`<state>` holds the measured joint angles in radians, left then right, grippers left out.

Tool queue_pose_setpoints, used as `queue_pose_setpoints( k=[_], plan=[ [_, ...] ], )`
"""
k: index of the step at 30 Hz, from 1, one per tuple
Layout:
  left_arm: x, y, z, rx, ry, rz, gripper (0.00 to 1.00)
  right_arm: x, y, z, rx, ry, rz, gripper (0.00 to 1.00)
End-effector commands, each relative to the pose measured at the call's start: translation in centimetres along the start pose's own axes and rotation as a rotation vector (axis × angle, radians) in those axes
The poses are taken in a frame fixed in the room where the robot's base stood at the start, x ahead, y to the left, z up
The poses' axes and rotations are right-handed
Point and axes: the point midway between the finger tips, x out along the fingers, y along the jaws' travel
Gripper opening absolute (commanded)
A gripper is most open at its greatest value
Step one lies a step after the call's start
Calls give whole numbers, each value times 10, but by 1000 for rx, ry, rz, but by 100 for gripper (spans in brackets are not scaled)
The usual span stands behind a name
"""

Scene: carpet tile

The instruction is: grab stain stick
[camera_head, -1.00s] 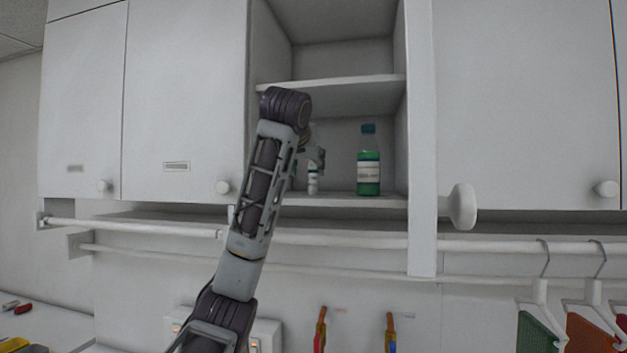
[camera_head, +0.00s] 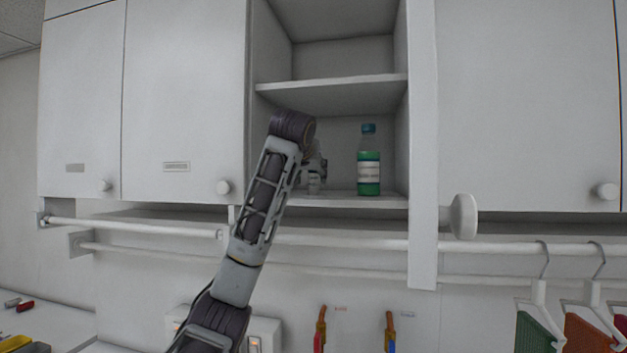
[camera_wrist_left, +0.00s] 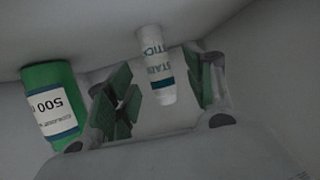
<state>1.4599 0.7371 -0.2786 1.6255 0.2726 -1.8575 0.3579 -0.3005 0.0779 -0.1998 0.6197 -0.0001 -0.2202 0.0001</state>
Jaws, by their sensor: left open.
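The stain stick (camera_wrist_left: 157,66) is a small white tube with "STAIN STICK" lettering. In the left wrist view it stands between the two green-padded fingers of my left gripper (camera_wrist_left: 160,92), with visible space on both sides. The wrist picture is upside down. In the head view my left gripper (camera_head: 315,170) reaches into the lower open shelf and largely hides the stick. My left gripper is open. My right gripper is not in view.
A green bottle with a white label (camera_head: 369,162) stands right of my gripper on the same shelf; it also shows in the left wrist view (camera_wrist_left: 50,105). The upper shelf board (camera_head: 335,83) is just above my wrist. Closed cabinet doors flank the opening.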

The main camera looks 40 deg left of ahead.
Motion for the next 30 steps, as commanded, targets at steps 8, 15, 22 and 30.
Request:
queue_pose_setpoints(
  k=[8,15,22,30],
  plan=[
    [22,2,0,1,-2,-3,53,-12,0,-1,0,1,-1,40],
    [44,3,1,1,-2,-1,53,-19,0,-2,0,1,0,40],
    [49,3,2,0,-1,0,53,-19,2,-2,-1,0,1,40],
    [49,3,2,0,-1,0,53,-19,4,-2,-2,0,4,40]
  ],
)
